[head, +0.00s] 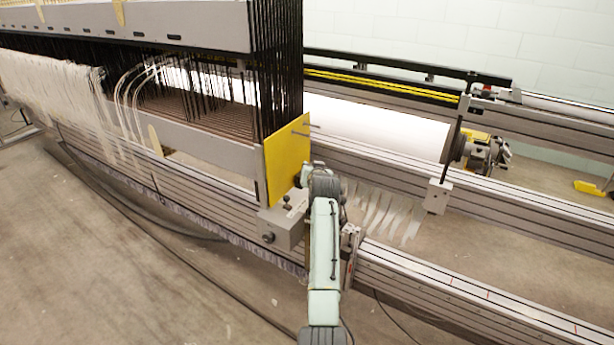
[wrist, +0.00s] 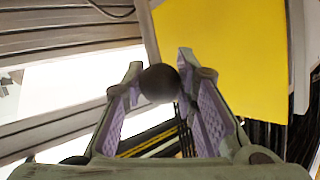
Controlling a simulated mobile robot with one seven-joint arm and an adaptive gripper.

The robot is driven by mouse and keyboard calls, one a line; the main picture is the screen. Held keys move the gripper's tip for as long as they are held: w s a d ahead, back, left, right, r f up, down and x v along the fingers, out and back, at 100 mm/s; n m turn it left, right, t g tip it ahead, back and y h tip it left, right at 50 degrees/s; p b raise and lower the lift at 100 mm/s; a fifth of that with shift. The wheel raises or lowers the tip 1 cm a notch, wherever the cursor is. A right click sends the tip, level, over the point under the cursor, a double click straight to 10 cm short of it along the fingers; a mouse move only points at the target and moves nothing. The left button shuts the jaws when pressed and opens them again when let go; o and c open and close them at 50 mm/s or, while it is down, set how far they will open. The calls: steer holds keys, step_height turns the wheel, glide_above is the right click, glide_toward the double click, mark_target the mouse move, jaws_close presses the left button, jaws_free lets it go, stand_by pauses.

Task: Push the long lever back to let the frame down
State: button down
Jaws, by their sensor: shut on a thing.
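A dark round knob (wrist: 160,83), which looks like the end of the lever, sits between the fingertips of my gripper (wrist: 160,70) in the wrist view. The purple-padded fingers are shut on it. The lever's rod is hidden behind the knob and fingers. In the head view my arm's end is at the lower right edge of the frame's yellow end plate (head: 284,160) and hides the fingers and knob. The frame (head: 200,143), with its rows of black cords, stands above the grey rail. The yellow plate also shows large beyond the fingers in the wrist view (wrist: 222,50).
A grey block (head: 283,228) with a small black knob sits on the rail below the yellow plate. A large white roller (head: 380,130) lies behind. White threads (head: 128,100) hang at the left, and pale strips (head: 385,213) hang right of my arm. Floor at lower left is mostly clear.

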steer(key=shift+w+d+r+g, duration=0.15)
steer(key=shift+w+d+g, duration=0.1)
steer(key=shift+w+g, duration=0.1)
steer(key=c, duration=1.3)
jaws_free()
steer(key=shift+d, duration=0.1)
steer(key=shift+s, duration=0.2)
steer(key=v, duration=1.1)
steer(key=shift+s+d, duration=0.1)
steer(key=shift+s, duration=0.3)
